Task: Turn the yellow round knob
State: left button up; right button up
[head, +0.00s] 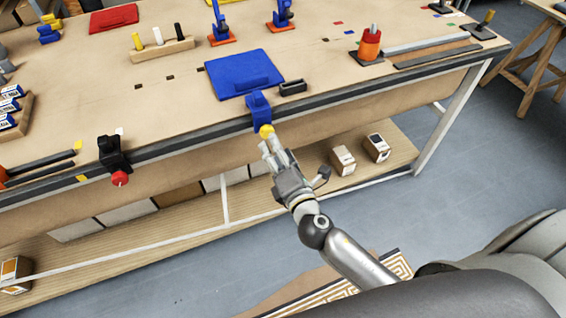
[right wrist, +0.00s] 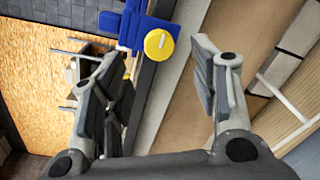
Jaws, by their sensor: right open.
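The yellow round knob (head: 266,130) sits on the front of a blue clamp-like block (head: 258,108) at the table's front edge. In the right wrist view the knob (right wrist: 158,43) shows as a yellow disc beside the blue block (right wrist: 125,24), ahead of the fingers and between them. My right gripper (head: 270,148) is just below and in front of the knob in the head view. Its fingers (right wrist: 160,85) are spread wide and hold nothing. Whether a fingertip touches the knob cannot be told. My left gripper is not in view.
A blue panel (head: 243,74) lies on the wooden table (head: 185,90) behind the block. A black clamp with a red knob (head: 119,178) is at the edge to the left. Small boxes (head: 342,159) stand on the lower shelf.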

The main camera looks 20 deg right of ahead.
jog(key=s, duration=0.4)
jog(key=shift+s+r, duration=0.15)
jog(key=shift+s, duration=0.1)
jog(key=s+d+f+m+g, duration=0.1)
jog(key=s+f+m+g, duration=0.2)
jog(key=f, duration=0.7)
jog(key=s+d+f+m+g, duration=0.2)
jog(key=s+f, duration=0.1)
jog(key=f, duration=0.8)
jog(key=s+d+f+m+g, duration=0.1)
jog(key=s+f+m+g, duration=0.2)
jog(key=f, duration=0.7)
jog(key=s+d+f+m+g, duration=0.1)
jog(key=s+f+m, duration=0.3)
jog(key=s, duration=0.6)
jog(key=s+f+m+g, duration=0.4)
jog(key=s+f, duration=0.5)
jog(key=s, duration=0.1)
jog(key=s+d+f+m+g, duration=0.1)
jog(key=s+f+m+g, duration=0.2)
jog(key=s, duration=0.7)
notch_tip(320, 180, down, 4)
jog(key=shift+d+f+m, duration=0.1)
jog(key=shift+d+m, duration=0.2)
jog(key=shift+m, duration=0.8)
